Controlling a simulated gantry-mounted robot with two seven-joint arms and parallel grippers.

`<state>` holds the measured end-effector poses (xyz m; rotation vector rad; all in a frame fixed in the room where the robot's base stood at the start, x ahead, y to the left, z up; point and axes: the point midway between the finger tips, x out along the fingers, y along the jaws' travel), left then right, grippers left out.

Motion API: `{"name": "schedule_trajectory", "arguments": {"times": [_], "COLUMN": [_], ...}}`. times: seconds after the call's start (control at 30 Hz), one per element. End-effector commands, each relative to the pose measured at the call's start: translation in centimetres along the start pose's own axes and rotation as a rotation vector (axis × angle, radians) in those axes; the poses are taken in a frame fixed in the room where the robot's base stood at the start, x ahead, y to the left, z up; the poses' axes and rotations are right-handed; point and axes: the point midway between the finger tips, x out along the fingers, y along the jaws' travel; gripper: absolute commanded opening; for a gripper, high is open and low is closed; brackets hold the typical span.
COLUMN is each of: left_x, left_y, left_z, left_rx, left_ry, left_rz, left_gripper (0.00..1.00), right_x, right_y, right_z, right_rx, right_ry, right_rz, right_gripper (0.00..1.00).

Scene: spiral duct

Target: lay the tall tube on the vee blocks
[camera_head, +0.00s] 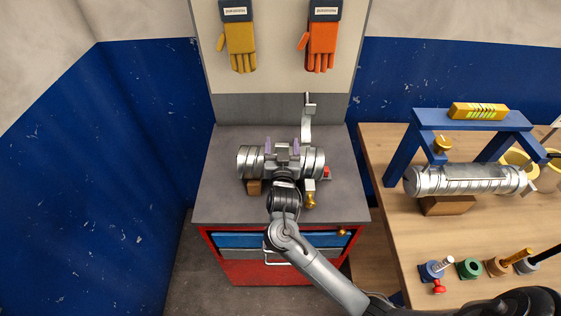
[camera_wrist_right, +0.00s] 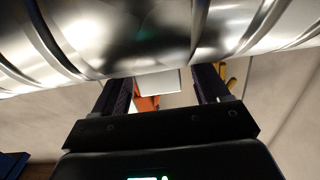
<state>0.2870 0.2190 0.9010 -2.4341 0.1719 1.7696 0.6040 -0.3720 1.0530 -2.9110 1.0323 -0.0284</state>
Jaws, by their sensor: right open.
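A silver ribbed tube (camera_head: 246,160) lies on its side across the grey cabinet top, with a brown block (camera_head: 254,187) under its left end. The support under its right end is hard to make out. My right gripper (camera_head: 282,146) is at the middle of this tube, its wrist hiding the tube's centre. In the right wrist view the tube (camera_wrist_right: 150,35) crosses the top of the picture, and the open fingers (camera_wrist_right: 158,88) reach toward its edge and partly behind it. No grip shows. My left gripper is not in view.
A second silver tube (camera_head: 460,180) lies on a brown block (camera_head: 447,206) under a blue frame (camera_head: 470,120) on the right table. A metal bracket (camera_head: 307,125) stands behind the cabinet-top tube. A brass knob (camera_head: 310,200) is in front. Gloves hang on the back panel.

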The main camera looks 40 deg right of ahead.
Motion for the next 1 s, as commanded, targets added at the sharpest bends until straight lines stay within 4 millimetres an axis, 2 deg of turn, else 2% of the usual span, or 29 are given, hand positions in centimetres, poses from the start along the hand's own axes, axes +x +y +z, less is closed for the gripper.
{"name": "schedule_trajectory", "arguments": {"times": [0.13,0.17,0.63,1.0], "left_x": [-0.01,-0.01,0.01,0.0], "left_y": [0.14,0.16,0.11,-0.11], "left_z": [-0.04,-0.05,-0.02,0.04], "left_rx": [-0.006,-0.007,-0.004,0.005], "left_ry": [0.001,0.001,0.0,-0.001], "left_rz": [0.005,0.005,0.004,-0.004], "left_gripper": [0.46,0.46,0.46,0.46], "right_x": [-0.01,-0.01,-0.04,-0.03], "right_y": [0.01,0.01,0.0,-0.03], "right_z": [0.0,0.0,0.01,-0.17], "right_rx": [0.0,0.0,-0.001,0.001], "right_ry": [0.0,0.0,0.0,0.003], "right_rz": [0.0,0.0,0.0,-0.001], "right_gripper": [0.74,0.71,0.0,0.0]}}
